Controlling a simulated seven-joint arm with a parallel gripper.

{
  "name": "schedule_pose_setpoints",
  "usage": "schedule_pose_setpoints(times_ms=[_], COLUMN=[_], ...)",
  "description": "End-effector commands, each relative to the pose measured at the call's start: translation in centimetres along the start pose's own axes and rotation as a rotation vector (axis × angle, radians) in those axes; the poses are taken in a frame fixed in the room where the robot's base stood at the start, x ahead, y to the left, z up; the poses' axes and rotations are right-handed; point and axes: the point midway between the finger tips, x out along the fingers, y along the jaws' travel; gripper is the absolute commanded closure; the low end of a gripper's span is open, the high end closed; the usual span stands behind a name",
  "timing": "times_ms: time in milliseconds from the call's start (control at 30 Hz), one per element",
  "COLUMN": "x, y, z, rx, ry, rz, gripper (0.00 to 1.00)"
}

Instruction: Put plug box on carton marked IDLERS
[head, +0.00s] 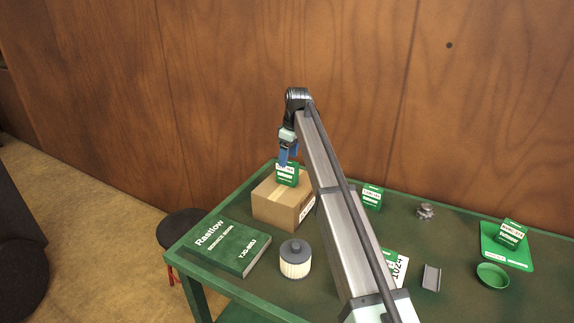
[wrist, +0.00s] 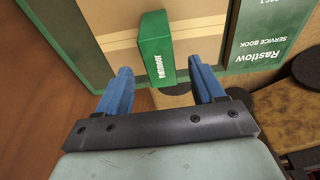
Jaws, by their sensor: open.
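A brown carton (head: 275,203) stands on the green table, and its end label is mostly hidden by my arm. A small green box (head: 287,175) with a white label stands upright on its top; I cannot read whether it is the plug box. My gripper (head: 285,162) is just above this box, its blue fingers pointing down. In the wrist view my gripper (wrist: 160,66) is open, with a finger on each side of the green box (wrist: 155,48) and gaps between. The carton (wrist: 120,25) shows behind it.
Other green boxes stand behind my arm (head: 372,197) and on a green mat (head: 496,257) at right. A service book (head: 226,245), a filter (head: 295,260), a gear (head: 426,211), a grey channel (head: 431,278) and a green dish (head: 492,275) are on the table.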

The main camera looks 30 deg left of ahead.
Motion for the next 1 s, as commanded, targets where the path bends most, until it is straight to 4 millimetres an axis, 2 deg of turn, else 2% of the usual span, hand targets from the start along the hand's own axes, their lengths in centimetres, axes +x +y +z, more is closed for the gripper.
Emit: schedule_pose_setpoints(times_ms=[33,200,400,600,1000], x=[-1.1,-4.0,-6.2,-6.9,-6.9], y=[0.1,0.1,0.1,0.0,0.0], z=[-0.1,-0.1,0.0,0.0,0.0], rx=[0.000,0.000,0.000,0.000,0.000], ry=[0.001,0.001,0.000,0.000,0.000], rz=[0.001,0.000,0.000,-0.001,-0.001], gripper=[0.32,0.32,0.32,0.32,0.32])
